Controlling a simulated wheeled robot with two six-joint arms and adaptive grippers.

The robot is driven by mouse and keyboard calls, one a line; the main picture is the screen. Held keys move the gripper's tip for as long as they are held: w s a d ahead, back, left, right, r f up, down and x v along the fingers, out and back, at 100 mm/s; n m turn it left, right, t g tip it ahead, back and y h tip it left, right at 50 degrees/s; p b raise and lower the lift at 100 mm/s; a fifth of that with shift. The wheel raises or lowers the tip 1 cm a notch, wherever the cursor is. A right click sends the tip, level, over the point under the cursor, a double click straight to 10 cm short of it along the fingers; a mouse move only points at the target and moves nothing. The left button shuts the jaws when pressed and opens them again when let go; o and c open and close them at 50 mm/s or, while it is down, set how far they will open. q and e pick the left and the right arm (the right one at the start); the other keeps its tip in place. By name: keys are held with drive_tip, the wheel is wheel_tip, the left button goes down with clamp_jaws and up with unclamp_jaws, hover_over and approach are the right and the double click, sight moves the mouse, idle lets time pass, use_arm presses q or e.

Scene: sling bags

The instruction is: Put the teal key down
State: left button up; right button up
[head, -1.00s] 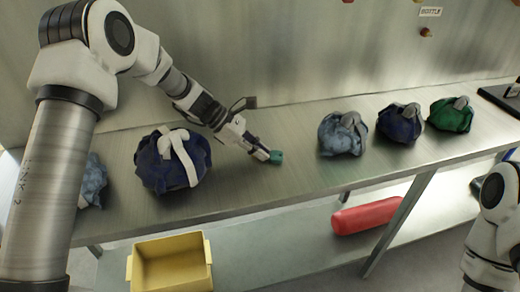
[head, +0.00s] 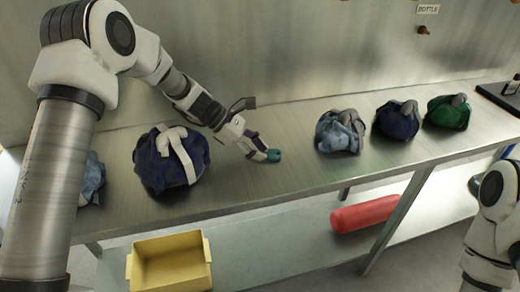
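The teal key (head: 274,155) is a small teal piece over the middle of the metal bench, partly covered by my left gripper. My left gripper (head: 265,153) reaches down to it from the upper left, with its fingertips at the key's left side. The fingers are small here, and I cannot tell whether they still grip the key or stand apart around it. The key looks at or very close to the bench top. Part of my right arm shows at the right edge; its gripper is out of view.
A navy bag with a pale strap (head: 171,160) sits left of the gripper. Right of it are a light blue bag (head: 340,132), a navy bag (head: 397,120) and a green bag (head: 448,112). Below are a yellow bin (head: 170,264) and a red cylinder (head: 365,214).

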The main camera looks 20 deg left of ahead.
use_arm(q)
drive_tip(key=shift+s+f, duration=0.1)
drive_tip(key=shift+f, duration=0.15)
drive_tip(key=p+v, duration=0.1)
drive_tip(key=v, duration=1.2)
drive_tip(key=shift+w+r, duration=0.25)
drive_tip(key=shift+w, duration=0.1)
drive_tip(key=shift+d, duration=0.15)
